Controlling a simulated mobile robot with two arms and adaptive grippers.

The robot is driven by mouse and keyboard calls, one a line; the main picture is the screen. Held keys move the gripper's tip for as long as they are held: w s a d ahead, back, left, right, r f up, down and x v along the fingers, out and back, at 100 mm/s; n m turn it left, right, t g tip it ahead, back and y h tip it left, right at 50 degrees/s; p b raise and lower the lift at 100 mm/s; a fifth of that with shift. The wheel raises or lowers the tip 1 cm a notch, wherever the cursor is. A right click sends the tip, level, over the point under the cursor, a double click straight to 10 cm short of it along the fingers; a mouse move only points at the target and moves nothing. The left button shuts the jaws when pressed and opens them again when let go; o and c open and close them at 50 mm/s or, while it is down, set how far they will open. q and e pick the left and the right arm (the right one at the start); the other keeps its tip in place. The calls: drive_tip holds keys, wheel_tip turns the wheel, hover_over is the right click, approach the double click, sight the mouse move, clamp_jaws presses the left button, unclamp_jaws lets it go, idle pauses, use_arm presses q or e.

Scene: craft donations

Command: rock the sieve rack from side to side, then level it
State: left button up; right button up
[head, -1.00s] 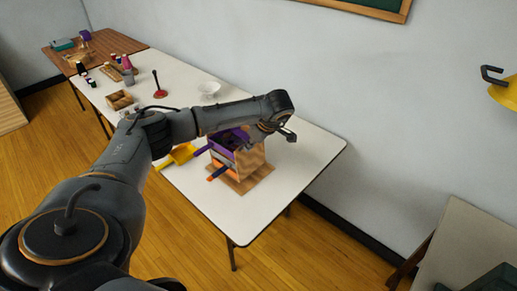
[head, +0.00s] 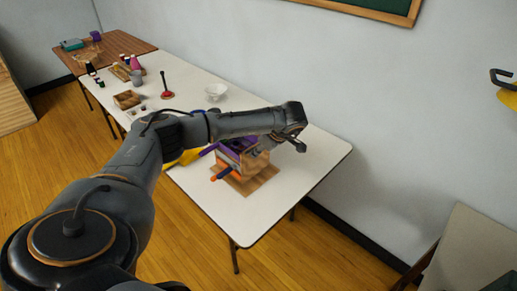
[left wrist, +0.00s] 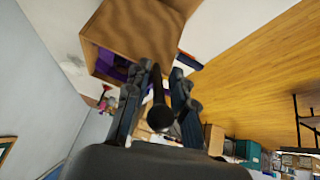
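The sieve rack (head: 257,163) is a wooden box with purple and orange trays whose handles stick out to the left. It stands on a flat wooden base (head: 262,183) at the near end of the white table and looks tilted. My left gripper (head: 287,143) is at its upper right side. In the left wrist view the rack (left wrist: 135,32) is just ahead, purple showing in its open side. There my left gripper (left wrist: 162,72) has its fingers either side of a dark round-ended peg (left wrist: 158,117) and appears closed on it. The peg's join is hidden. My right gripper is out of view.
A white bowl (head: 216,91), a red-based stand (head: 167,94) and a small wooden box (head: 127,99) are further back. The table's near end is clear.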

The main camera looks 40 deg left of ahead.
use_arm(q)
drive_tip(key=shift+r, duration=0.1)
drive_tip(key=w+v, duration=0.1)
drive_tip(key=v, duration=1.1)
drive_tip(key=shift+s, duration=0.45)
